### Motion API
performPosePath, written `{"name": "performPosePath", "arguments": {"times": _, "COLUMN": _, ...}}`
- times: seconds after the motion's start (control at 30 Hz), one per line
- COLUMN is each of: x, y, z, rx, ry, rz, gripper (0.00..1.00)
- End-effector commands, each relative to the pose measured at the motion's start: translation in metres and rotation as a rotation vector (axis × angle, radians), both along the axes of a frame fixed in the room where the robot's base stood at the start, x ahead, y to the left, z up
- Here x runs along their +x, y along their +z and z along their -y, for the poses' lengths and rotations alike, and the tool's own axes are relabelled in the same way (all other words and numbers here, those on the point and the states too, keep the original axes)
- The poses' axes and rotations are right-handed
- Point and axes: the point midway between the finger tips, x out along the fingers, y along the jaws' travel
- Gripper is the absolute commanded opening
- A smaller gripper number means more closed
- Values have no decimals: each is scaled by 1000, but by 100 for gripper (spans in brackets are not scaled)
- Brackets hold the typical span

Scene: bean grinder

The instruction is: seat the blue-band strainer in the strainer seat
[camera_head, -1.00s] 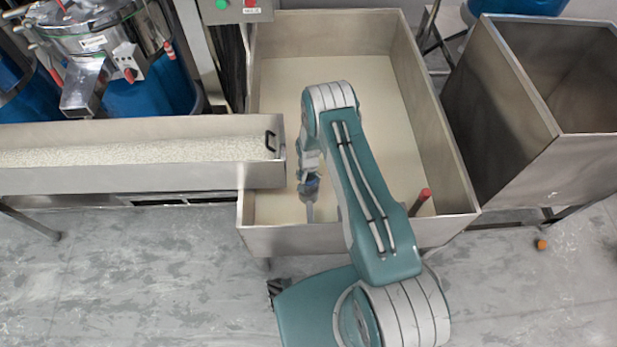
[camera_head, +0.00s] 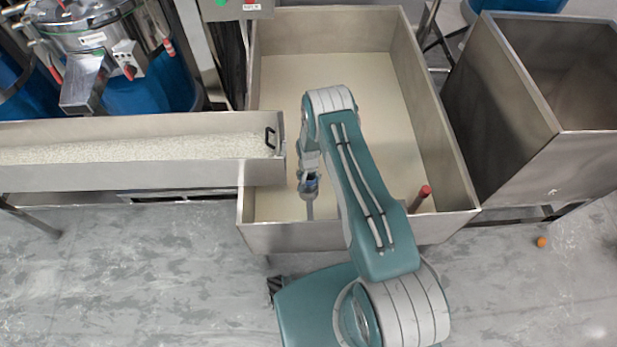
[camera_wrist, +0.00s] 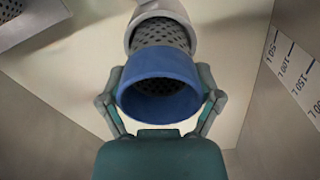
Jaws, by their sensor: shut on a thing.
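My gripper (camera_wrist: 160,99) is shut on the blue-band strainer, with one finger on each side of its blue band (camera_wrist: 160,68). The strainer's grey perforated body (camera_wrist: 160,34) points away from the wrist. Its far end runs into a pale round collar (camera_wrist: 133,33), which looks like the strainer seat; how deep it sits is hidden. In the head view my gripper (camera_head: 308,183) is low inside the steel tank near its front wall, mostly beside my arm. A grey pipe-like part (camera_head: 310,210) lies just in front of it.
The steel tank (camera_head: 425,110) has high walls around the gripper. A red-handled rod (camera_head: 424,193) stands at its front right. A trough of pale grains (camera_head: 120,149) overlaps its left side. Measuring marks (camera_wrist: 290,70) show on a wall. A perforated part (camera_wrist: 12,10) shows top left.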

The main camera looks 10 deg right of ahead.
Motion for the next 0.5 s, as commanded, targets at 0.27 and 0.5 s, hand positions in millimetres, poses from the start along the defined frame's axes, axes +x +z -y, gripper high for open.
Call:
{"name": "performPosePath", "arguments": {"times": 0.27, "x": 0, "y": -6, "z": 0, "rx": 0, "ry": 0, "rz": 0, "gripper": 29}}
{"name": "performPosePath", "arguments": {"times": 0.5, "x": 0, "y": -11, "z": 0, "rx": 0, "ry": 0, "rz": 0, "gripper": 29}}
